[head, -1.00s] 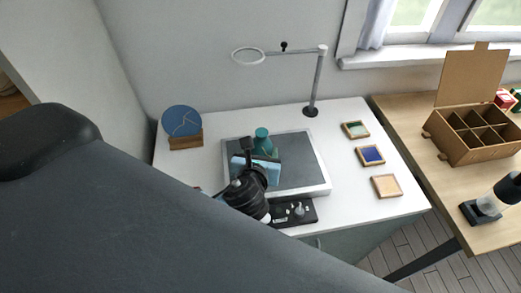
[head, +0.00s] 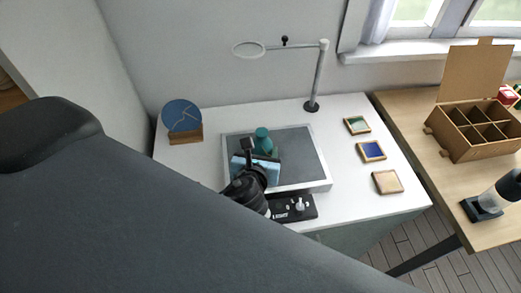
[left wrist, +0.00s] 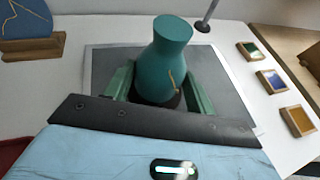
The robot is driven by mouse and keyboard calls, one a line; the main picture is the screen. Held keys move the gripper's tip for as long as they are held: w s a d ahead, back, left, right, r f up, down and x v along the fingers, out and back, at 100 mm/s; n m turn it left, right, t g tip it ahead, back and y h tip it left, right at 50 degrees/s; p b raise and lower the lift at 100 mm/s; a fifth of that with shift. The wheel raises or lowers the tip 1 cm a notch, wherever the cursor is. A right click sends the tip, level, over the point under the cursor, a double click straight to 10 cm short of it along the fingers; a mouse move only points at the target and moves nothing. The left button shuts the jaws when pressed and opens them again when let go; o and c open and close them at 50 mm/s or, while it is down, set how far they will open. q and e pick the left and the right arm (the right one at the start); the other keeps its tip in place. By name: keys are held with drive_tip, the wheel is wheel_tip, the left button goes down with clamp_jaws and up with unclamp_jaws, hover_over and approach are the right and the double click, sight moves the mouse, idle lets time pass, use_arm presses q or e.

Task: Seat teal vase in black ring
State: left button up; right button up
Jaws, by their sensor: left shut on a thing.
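The teal vase (head: 263,133) stands over the dark panel of the white-framed tray (head: 314,187). In the left wrist view the vase (left wrist: 168,55) is nearly upright, with a thin gold seam on its side. My left gripper (left wrist: 160,85) is shut on the vase's lower body, one green finger on each side. In the head view this gripper (head: 263,150) is partly hidden by its own wrist. A dark band (left wrist: 155,99) shows at the vase's foot; it may be the black ring, and I cannot tell whether the vase sits in it.
A blue seamed disc (head: 182,116) stands in a wooden holder at the left. A ring-headed lamp stand (head: 312,105) is at the back. Several small framed tiles (head: 371,151) lie at the right. A black control box (head: 297,209) is at the front. A cardboard box (head: 475,130) stands on the wooden table.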

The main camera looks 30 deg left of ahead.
sight(260, 153)
use_arm(q)
drive_tip(key=o, duration=1.6)
use_arm(e)
drive_tip(key=shift+d, duration=0.2)
use_arm(q)
drive_tip(key=shift+p+v, duration=0.85)
drive_tip(key=shift+v, duration=0.5)
drive_tip(key=shift+s+d+r, duration=0.15)
drive_tip(key=shift+s, duration=0.25)
drive_tip(key=shift+v, duration=1.7)
drive_tip(key=shift+s+d+r, duration=0.15)
drive_tip(key=shift+s+r, duration=0.1)
drive_tip(key=shift+s, duration=0.2)
use_arm(e)
drive_tip(key=w+r, duration=0.2)
drive_tip(key=r, duration=0.1)
drive_tip(key=shift+w+t, duration=0.2)
drive_tip(key=shift+t, duration=0.2)
